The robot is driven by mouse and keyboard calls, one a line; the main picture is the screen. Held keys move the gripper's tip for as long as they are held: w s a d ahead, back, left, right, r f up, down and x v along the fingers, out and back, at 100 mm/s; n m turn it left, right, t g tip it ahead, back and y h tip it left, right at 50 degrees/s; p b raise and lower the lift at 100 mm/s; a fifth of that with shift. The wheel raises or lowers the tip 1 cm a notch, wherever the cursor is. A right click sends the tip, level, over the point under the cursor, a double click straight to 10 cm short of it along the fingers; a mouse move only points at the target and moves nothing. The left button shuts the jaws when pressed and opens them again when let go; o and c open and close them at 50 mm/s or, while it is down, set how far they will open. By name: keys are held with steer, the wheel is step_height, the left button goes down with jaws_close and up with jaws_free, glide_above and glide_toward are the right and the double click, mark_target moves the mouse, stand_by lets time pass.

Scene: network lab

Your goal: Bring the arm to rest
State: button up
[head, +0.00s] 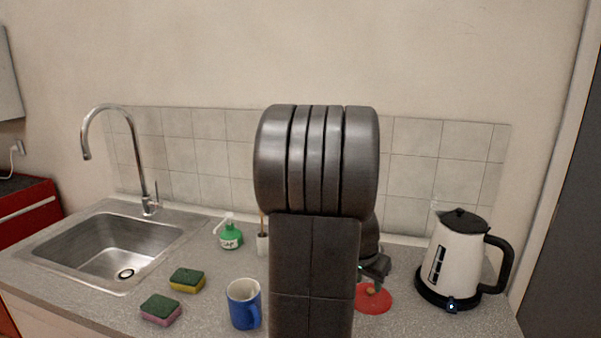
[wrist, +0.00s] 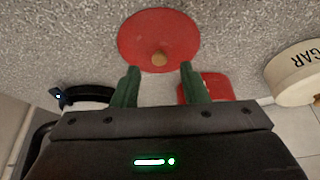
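My arm stands upright in the middle of the head view and hides part of the counter. My gripper (head: 375,268) shows partly behind it, above a red lid (head: 373,299) on the counter. In the wrist view my gripper (wrist: 158,72) has its two green fingers apart, with nothing held between them. The red lid (wrist: 158,30) lies just beyond the fingertips.
A white kettle (head: 453,255) stands right of the gripper. A blue mug (head: 243,304), two sponges (head: 187,280) (head: 161,310), a green soap bottle (head: 229,234) and the sink (head: 110,245) are to the left. The wrist view shows a sugar container (wrist: 298,75) and a red object (wrist: 215,87).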

mark_target(369, 292)
steer(key=x, duration=0.5)
steer(key=shift+s+a+f+b, duration=0.1)
steer(key=shift+a+b, duration=0.05)
steer(key=shift+b, duration=0.25)
step_height(369, 292, up, 12)
steer(key=p, duration=0.2)
steer(key=w+d+r+p, duration=0.1)
steer(key=w+r+p, duration=0.15)
steer(key=w, duration=0.55)
steer(key=w+r+p, duration=0.2)
steer(key=w+p, duration=0.1)
steer(key=w, duration=0.4)
step_height(369, 292, down, 11)
steer(key=shift+d+r+p, duration=0.15)
steer(key=shift+r+p, duration=0.05)
steer(key=shift+p, duration=0.55)
steer(key=shift+r, duration=0.3)
steer(key=shift+b+v, duration=0.5)
steer(key=shift+v, duration=0.55)
